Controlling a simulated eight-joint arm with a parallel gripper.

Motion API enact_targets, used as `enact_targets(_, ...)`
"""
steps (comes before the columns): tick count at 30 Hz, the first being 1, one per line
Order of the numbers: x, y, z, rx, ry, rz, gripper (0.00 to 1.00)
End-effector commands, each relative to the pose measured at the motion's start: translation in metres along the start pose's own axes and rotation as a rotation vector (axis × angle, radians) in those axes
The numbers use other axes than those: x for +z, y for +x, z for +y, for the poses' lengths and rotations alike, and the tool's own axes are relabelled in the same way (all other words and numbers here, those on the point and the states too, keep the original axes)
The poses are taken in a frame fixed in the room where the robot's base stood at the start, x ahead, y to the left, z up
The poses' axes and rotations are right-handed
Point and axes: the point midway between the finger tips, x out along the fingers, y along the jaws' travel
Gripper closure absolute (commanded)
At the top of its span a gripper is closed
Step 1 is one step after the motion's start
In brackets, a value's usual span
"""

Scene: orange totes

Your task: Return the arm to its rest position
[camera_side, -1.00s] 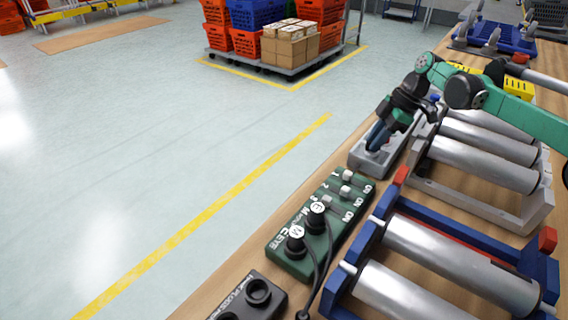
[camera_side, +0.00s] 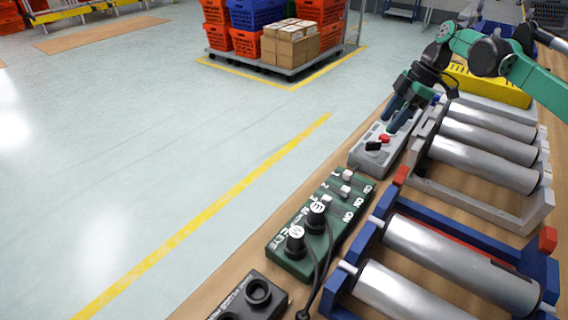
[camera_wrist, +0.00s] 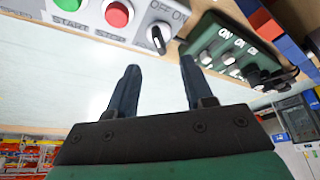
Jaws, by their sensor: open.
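My green arm reaches in from the right in the side view. My gripper (camera_side: 399,115) has its dark blue fingers apart, with nothing between them, just above the grey control box (camera_side: 370,153). In the wrist view, my gripper (camera_wrist: 157,85) also shows open and empty, with bare pale floor behind the fingers. The grey box carries a green start button (camera_wrist: 71,5), a red button (camera_wrist: 117,14) and a black rotary knob (camera_wrist: 158,38). The fingers look apart from the box.
A green switch box (camera_side: 293,260) with plugged cables stands on the wooden bench. Roller conveyors (camera_side: 430,262) line its right side. A yellow block (camera_side: 490,86) sits near my arm. A cart with orange totes (camera_side: 249,43) stands on the far floor. The floor left of the bench is clear.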

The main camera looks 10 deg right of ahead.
Motion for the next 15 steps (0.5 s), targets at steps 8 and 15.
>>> enact_targets(8,-0.001,-0.006,-0.001,0.012,0.027,-0.007,0.54)
enact_targets(15,-0.007,-0.053,-0.019,0.127,0.275,-0.048,0.54)
